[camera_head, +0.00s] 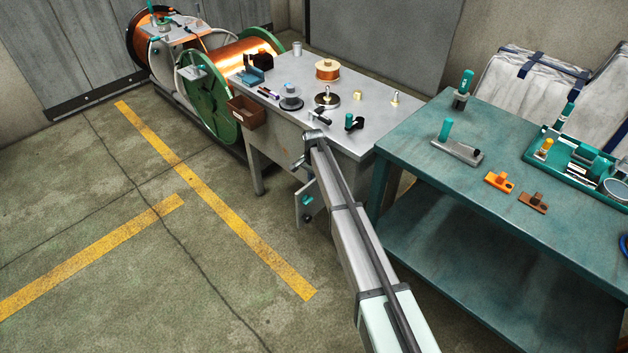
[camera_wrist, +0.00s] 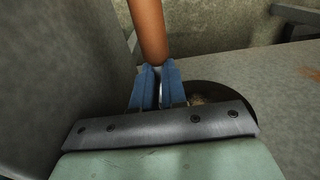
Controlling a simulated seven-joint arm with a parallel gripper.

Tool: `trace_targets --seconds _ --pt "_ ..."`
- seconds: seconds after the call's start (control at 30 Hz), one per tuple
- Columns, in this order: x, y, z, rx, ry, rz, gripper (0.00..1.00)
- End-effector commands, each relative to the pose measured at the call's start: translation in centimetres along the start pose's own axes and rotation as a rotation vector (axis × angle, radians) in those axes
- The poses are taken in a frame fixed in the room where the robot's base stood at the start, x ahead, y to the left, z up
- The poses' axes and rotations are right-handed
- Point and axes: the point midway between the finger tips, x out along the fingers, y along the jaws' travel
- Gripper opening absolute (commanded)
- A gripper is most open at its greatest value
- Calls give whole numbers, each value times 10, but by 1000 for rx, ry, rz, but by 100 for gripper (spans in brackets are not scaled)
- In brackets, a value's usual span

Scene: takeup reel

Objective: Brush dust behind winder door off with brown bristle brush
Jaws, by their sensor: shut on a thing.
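In the wrist view my gripper (camera_wrist: 158,75) has its two blue fingers shut on an orange-brown cylinder (camera_wrist: 150,30), which looks like the brush handle. The cylinder stands out past the fingertips toward the top of the picture. No bristles can be made out clearly. A dark rounded patch (camera_wrist: 238,95) shows right of the fingers, partly hidden by my gripper's metal bar. I cannot tell whether dust lies there.
A grey surface (camera_wrist: 60,70) stands close on the left in the wrist view. The metal table (camera_head: 290,125) bears spools and small parts. A green bench (camera_head: 425,140) with tools stands to the right. A green-flanged copper reel (camera_head: 206,105) stands behind left. The left floor is clear.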

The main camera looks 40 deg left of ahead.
Motion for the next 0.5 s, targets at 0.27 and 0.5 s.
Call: trace_targets --seconds 0.27,0.5 --pt "0 0 -3 0 -1 0 0" --pt "0 -2 -4 0 0 0 0"
